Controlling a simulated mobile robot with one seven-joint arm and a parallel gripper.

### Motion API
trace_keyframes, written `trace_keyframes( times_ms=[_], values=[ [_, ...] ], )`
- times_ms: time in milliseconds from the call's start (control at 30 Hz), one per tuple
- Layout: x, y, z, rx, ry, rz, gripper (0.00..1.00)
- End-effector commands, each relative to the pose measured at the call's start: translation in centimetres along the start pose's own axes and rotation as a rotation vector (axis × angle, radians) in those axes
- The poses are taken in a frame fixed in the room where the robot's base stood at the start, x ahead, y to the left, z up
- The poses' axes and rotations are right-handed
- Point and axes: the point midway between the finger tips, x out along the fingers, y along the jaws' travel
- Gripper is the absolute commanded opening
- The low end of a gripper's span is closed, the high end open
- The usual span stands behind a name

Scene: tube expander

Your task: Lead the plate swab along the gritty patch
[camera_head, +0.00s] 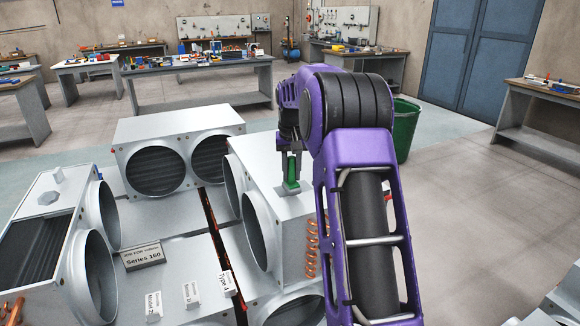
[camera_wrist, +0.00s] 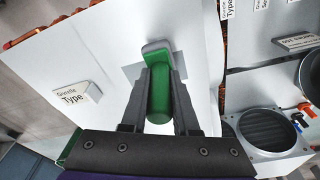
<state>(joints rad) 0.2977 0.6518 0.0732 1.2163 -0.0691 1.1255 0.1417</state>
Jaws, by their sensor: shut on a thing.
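The plate swab (camera_head: 292,174) is green with a flat foot at its lower end. In the wrist view the swab (camera_wrist: 160,98) stands between my two dark fingers. My gripper (camera_head: 290,158) is shut on its handle and points down over the top of a white metal box unit. The foot of the swab is at the top plate (camera_wrist: 105,50); I cannot tell whether it touches. A greyish patch (camera_wrist: 131,73), which looks like the gritty patch, shows beside and partly under the foot. The fingers and swab hide part of it.
Other white units with round fan openings (camera_head: 155,171) stand to the left. Copper coils (camera_head: 312,250) are on the near side of my unit. A small "Type" label block (camera_wrist: 76,92) sits on the plate. Small label blocks (camera_head: 190,294) stand in front.

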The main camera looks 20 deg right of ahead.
Motion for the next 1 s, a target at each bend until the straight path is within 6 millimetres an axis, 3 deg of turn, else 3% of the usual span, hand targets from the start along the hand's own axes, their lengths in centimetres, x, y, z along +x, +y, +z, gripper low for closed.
trace_keyframes(
  times_ms=[1000],
  values=[
    [1.8, 0.0, 0.2, 0.000, -0.001, 0.000, 0.00]
  ],
)
